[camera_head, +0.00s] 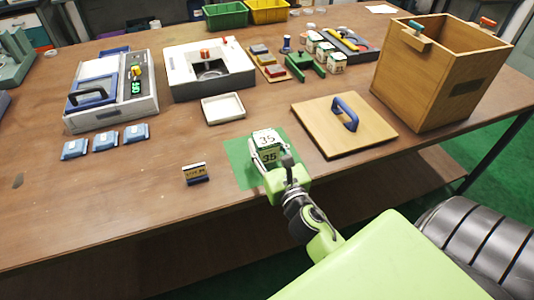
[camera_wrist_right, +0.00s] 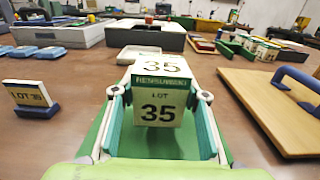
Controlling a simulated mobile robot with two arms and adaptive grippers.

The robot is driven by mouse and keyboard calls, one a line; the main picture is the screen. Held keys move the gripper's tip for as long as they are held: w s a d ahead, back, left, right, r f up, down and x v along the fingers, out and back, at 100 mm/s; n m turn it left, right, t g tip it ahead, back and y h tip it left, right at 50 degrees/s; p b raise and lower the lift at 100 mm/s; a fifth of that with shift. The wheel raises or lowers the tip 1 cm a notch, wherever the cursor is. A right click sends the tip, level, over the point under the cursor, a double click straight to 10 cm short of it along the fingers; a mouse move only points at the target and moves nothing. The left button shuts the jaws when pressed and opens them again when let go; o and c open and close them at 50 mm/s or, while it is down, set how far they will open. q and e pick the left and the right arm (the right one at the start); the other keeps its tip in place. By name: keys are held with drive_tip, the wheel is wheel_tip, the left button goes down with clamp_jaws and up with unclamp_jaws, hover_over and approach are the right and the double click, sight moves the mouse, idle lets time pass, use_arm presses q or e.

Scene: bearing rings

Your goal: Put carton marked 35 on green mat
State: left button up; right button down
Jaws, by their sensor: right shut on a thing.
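The carton marked 35 (camera_head: 266,140) is a small white box with a green band and "LOT 35" on its face. It is over the green mat (camera_head: 240,168) near the front edge of the table. My right gripper (camera_head: 268,158) is shut on the carton, with a finger on each side. In the right wrist view the carton (camera_wrist_right: 160,105) sits upright between the fingers. I cannot tell whether its bottom touches the mat, as the gripper hides part of it. My left gripper is in neither view.
A small lot sign (camera_head: 195,173) stands left of the mat. A wooden lid with a blue handle (camera_head: 320,135) lies to the right, and a wooden bin (camera_head: 420,90) stands behind it. A white tray (camera_head: 223,109) and several other cartons (camera_head: 337,63) are farther back.

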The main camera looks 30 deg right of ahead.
drive_tip(key=shift+f+b, duration=0.3)
drive_tip(key=shift+f, duration=0.85)
drive_tip(key=c, duration=1.2)
unclamp_jaws()
drive_tip(key=shift+f, duration=0.2)
drive_tip(key=shift+s, duration=0.1)
drive_tip(key=shift+r, duration=0.1)
drive_tip(key=shift+d, duration=0.1)
